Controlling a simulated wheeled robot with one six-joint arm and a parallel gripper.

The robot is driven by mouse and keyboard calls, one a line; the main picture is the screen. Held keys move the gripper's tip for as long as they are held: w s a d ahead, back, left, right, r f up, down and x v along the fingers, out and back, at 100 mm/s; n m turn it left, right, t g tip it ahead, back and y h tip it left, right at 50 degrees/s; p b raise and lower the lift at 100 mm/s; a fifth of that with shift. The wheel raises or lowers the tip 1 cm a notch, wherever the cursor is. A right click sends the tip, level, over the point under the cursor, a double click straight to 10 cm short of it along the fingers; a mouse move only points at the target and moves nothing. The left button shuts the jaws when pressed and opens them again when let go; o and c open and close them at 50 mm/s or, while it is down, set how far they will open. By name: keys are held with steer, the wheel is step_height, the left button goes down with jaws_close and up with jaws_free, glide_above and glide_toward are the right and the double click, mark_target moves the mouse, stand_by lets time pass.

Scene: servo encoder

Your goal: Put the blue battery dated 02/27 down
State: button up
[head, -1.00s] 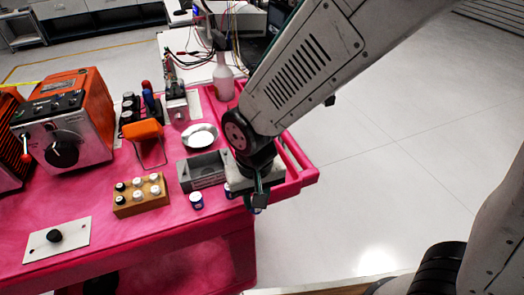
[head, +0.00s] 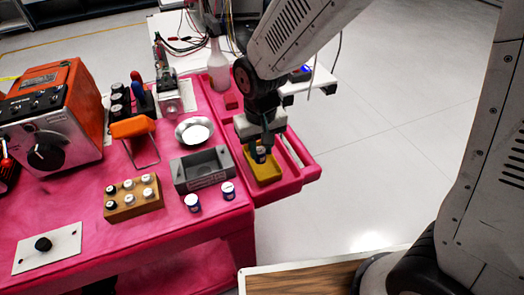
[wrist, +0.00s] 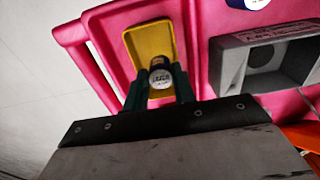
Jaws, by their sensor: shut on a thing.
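My gripper (head: 259,143) is shut on a small battery (head: 260,154) with a blue body and a white top. In the wrist view the battery (wrist: 160,74) sits upright between the two dark green fingers (wrist: 160,90); its printed top is too small to read surely. The battery is over the yellow tray (head: 266,177), inside the tray's outline; I cannot tell whether it touches the tray floor. The yellow tray also shows in the wrist view (wrist: 150,38), with its far part empty.
Two more blue-and-white batteries (head: 192,204) (head: 228,191) stand in front of the grey box (head: 203,170). A wooden block with several capped pieces (head: 132,198), a metal dish (head: 194,132) and an orange-handled stand (head: 134,128) are left. The pink cart's raised rim (head: 303,165) borders the tray.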

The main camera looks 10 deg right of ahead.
mark_target(262, 152)
steer(key=shift+w+d, duration=0.1)
steer(key=shift+w, duration=0.4)
steer(key=shift+w+d+f, duration=0.1)
steer(key=shift+w+f, duration=0.05)
steer(key=shift+f, duration=0.8)
steer(key=shift+w+f, duration=0.15)
steer(key=shift+f, duration=0.75)
steer(key=o, duration=0.5)
steer(key=shift+f, duration=0.15)
step_height(262, 152, up, 12)
steer(key=shift+r, duration=0.2)
